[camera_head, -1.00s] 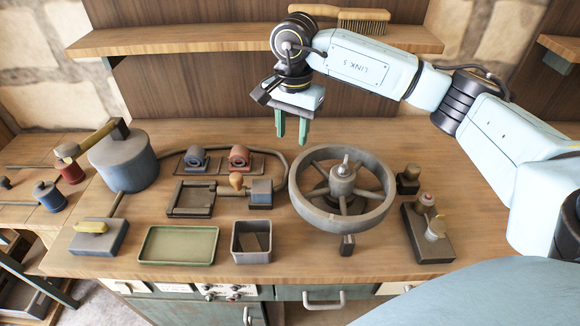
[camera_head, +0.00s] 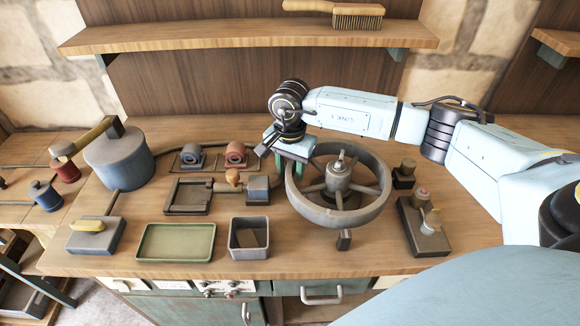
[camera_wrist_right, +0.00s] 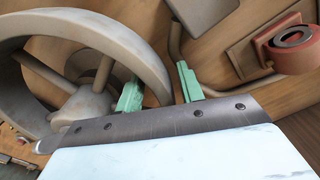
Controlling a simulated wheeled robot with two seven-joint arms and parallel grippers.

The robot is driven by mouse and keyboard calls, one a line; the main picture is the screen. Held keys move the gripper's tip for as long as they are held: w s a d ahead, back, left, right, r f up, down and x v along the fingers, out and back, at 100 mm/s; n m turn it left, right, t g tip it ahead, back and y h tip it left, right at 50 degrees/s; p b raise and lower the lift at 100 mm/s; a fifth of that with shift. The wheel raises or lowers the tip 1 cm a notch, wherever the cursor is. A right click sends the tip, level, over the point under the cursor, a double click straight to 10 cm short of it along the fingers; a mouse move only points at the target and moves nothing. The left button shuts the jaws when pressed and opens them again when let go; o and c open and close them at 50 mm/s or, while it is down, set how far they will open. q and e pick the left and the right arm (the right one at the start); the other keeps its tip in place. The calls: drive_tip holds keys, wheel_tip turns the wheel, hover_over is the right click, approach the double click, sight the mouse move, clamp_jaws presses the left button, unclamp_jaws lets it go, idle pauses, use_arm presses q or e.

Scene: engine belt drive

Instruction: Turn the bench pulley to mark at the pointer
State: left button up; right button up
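The bench pulley (camera_head: 340,216) is a large grey spoked wheel with a raised hub, right of the bench's middle. A small dark block (camera_head: 345,240), perhaps the pointer, stands at its front edge. I cannot make out a mark on the rim. My right gripper (camera_head: 288,164) is low at the pulley's back-left rim. In the right wrist view, the green fingers (camera_wrist_right: 160,90) are apart, one on the inner side of the rim (camera_wrist_right: 125,40) and one just outside it. Whether they touch it I cannot tell. My left gripper is not in view.
Red (camera_head: 236,155) and blue-grey (camera_head: 190,156) small rollers stand left of the gripper. A green tray (camera_head: 176,254) and an open grey box (camera_head: 249,263) lie at the front. A dark block with knobs (camera_head: 425,235) stands right of the pulley.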

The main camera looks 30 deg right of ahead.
clamp_jaws()
idle(1.4)
unclamp_jaws()
drive_tip(key=shift+r, duration=0.15)
wheel_tip(320, 180, up, 13)
idle(0.3)
drive_tip(key=shift+r, duration=0.1)
